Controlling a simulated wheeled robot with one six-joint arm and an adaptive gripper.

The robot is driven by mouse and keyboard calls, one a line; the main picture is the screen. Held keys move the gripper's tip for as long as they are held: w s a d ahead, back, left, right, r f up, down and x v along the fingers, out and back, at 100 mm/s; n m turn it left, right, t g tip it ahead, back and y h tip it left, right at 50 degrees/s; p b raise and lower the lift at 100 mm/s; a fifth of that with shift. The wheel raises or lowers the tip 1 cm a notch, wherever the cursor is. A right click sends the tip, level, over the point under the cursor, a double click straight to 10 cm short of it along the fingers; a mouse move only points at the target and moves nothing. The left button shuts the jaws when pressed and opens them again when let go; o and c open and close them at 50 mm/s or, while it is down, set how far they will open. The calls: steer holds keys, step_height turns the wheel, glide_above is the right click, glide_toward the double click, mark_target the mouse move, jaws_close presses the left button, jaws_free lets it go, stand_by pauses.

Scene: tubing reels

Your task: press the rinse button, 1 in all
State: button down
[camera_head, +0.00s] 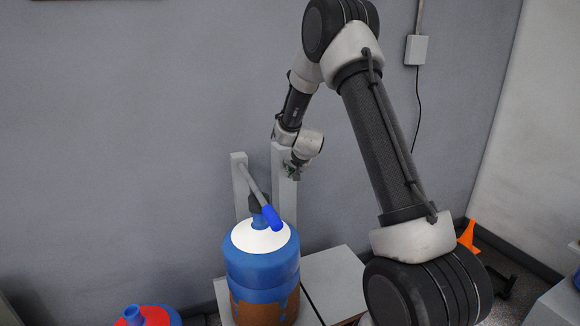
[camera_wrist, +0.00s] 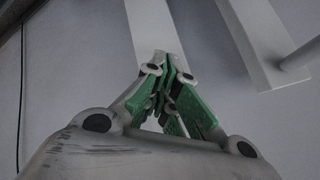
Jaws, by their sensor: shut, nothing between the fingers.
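My gripper (camera_head: 292,172) is at the upper front of the right-hand pale post (camera_head: 284,205) in the head view. In the wrist view its green-padded fingers (camera_wrist: 176,75) are shut and empty, with their tips over the lower end of a pale post (camera_wrist: 148,25). I cannot tell whether the tips touch the post. No rinse button can be made out in either view; my fingers cover part of the post.
Below stands a blue and brown container with a white top (camera_head: 258,238). A grey cabinet top (camera_head: 335,275) lies right of it. An orange object (camera_head: 468,236) stands farther right.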

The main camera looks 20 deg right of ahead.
stand_by(0.3)
steer(key=shift+w, duration=0.4)
steer(key=shift+s, duration=0.1)
steer(key=shift+s, duration=0.35)
stand_by(0.4)
steer(key=s, duration=0.5)
stand_by(0.4)
stand_by(0.6)
